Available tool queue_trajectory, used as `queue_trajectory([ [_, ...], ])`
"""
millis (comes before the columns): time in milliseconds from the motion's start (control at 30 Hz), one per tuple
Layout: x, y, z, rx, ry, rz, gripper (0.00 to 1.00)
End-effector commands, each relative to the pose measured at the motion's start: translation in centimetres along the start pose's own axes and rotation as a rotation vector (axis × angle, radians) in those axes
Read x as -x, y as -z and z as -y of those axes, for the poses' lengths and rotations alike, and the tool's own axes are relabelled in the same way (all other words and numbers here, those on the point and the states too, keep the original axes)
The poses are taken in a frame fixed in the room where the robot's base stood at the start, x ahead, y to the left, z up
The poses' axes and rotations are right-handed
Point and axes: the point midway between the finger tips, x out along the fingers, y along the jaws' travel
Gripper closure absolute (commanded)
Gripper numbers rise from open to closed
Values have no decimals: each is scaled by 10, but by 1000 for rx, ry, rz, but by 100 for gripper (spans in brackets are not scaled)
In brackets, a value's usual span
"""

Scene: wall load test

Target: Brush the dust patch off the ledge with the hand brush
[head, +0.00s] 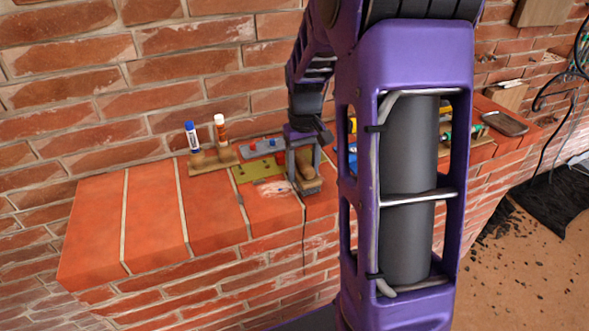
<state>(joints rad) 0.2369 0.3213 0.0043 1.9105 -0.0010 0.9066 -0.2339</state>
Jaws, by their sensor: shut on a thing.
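The ledge (152,215) is a row of red bricks running along the brick wall. A pale, whitish dust patch (270,188) lies on it near the middle of the picture, by the front edge. My gripper (306,178) is just right of the patch, low over the ledge. It is shut on a brown wooden thing, which looks like the hand brush (307,165). Its bristles are hidden, and I cannot tell whether it touches the ledge. My purple arm hides the ledge to the right of the gripper.
An olive plate (257,170) and a grey strip (262,152) with coloured pieces lie behind the dust patch. The ledge's left end is clear. A dark tray (505,122) lies far right.

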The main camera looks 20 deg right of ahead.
Motion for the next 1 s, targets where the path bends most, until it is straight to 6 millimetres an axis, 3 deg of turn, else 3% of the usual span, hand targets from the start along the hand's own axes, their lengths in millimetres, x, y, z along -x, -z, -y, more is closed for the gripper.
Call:
queue_trajectory([
  [267,-3,-2,-14,-5,-1,6,85],
  [300,-3,-2,-17,-7,-2,6,92],
  [333,-2,-2,-19,-8,-2,6,92],
  [367,-2,-2,-22,-9,-3,6,100],
  [700,0,0,-53,-13,-9,-3,100],
  [1000,2,0,-50,-15,-9,-4,100],
])
